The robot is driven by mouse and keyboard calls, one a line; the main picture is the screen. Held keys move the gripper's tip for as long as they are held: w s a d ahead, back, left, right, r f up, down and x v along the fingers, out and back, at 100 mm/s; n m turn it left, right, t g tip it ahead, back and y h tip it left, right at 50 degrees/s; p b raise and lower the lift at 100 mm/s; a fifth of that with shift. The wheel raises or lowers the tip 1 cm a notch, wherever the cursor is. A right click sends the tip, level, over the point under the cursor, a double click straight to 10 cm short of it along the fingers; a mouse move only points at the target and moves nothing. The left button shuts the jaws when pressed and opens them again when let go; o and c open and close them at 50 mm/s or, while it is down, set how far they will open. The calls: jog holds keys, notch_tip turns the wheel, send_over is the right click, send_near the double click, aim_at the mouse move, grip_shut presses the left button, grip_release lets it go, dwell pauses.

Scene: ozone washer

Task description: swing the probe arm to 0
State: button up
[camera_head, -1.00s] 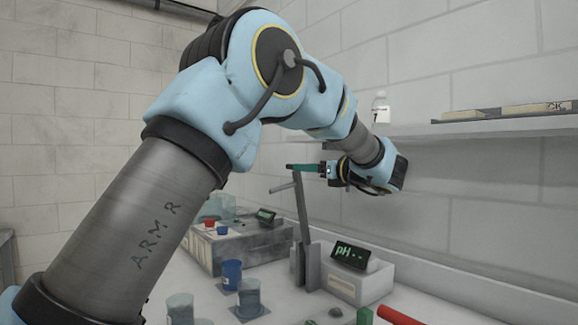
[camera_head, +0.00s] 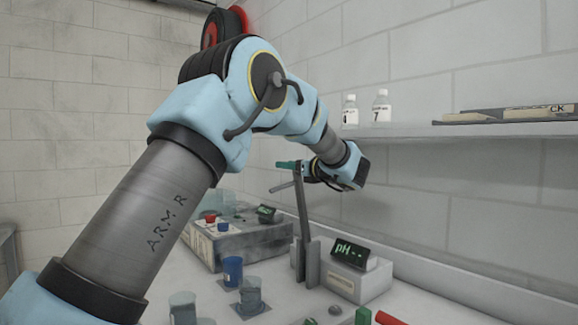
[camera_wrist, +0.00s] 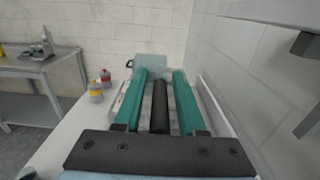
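The pH meter (camera_head: 357,275) stands on the bench with a dark display reading "pH--". Beside it is an upright grey stand (camera_head: 303,215) with a short grey probe arm (camera_head: 282,187) pointing left near its top. My gripper (camera_head: 284,164) is at the stand's top, just above the probe arm, its teal fingers pointing left. In the wrist view, the two fingers (camera_wrist: 161,75) are apart, with a dark cylinder (camera_wrist: 160,108) lengthwise between them; I cannot tell whether it is the probe arm or whether they touch it. No angle scale is readable.
A wall shelf (camera_head: 470,129) holds bottles (camera_head: 381,108). Red and green pieces (camera_head: 363,316) lie at the front.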

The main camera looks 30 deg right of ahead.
grip_shut()
dwell(1.1)
